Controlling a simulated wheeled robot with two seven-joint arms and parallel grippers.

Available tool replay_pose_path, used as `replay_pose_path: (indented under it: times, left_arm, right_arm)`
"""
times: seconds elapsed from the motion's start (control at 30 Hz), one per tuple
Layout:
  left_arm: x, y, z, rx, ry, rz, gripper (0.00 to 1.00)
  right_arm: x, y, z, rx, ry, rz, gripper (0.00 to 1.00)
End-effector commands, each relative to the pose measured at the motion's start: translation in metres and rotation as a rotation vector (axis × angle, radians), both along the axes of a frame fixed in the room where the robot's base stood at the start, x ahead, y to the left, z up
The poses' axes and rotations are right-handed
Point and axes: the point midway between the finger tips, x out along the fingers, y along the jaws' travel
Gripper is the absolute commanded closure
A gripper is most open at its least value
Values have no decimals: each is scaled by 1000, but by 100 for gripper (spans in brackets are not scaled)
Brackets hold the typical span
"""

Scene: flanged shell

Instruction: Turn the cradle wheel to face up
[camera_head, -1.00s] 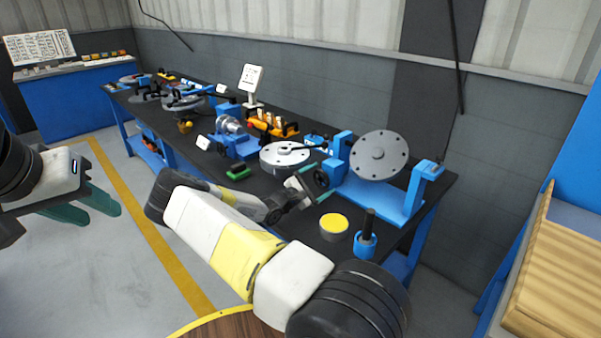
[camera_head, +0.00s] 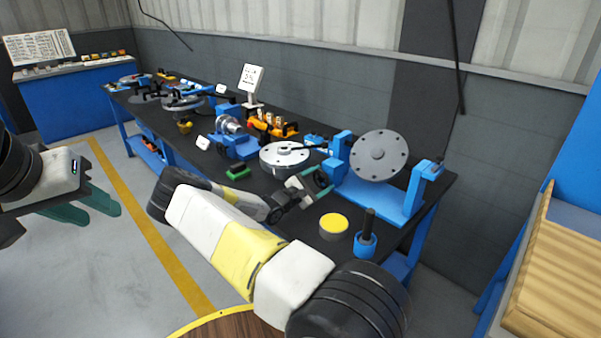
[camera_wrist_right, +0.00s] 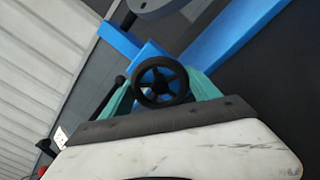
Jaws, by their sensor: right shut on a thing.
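The blue cradle (camera_head: 376,197) stands at the near right end of the black bench. It holds a grey flanged disc (camera_head: 378,155) with a ring of holes, its face tilted steeply toward me. The black cradle wheel (camera_head: 322,179) sits at the cradle's left end; it fills the middle of the right wrist view (camera_wrist_right: 160,80). My right gripper (camera_head: 310,183) is shut on the wheel, with green fingers on either side of its rim. My left gripper (camera_head: 90,206) hangs open and empty over the floor at the left, away from the bench.
A yellow-topped round piece (camera_head: 333,224) and a blue holder with a black post (camera_head: 366,236) stand near the cradle. A grey flanged part (camera_head: 284,156) and a green block (camera_head: 238,172) lie left of it. A wooden slatted stack (camera_head: 560,270) is at right.

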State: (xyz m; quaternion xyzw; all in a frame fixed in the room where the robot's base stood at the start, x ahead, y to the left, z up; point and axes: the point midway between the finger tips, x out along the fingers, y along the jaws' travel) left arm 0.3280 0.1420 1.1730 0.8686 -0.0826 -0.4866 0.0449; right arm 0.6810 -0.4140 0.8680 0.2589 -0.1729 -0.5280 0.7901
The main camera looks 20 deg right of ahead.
Motion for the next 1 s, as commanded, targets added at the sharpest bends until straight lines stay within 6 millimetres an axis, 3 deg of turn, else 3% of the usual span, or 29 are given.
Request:
replay_pose_path:
  times: [1.0]
  left_arm:
    - [0, 0, 0, 0, 0, 0, 64]
  right_arm:
    - [0, 0, 0, -339, 821, -1, 70]
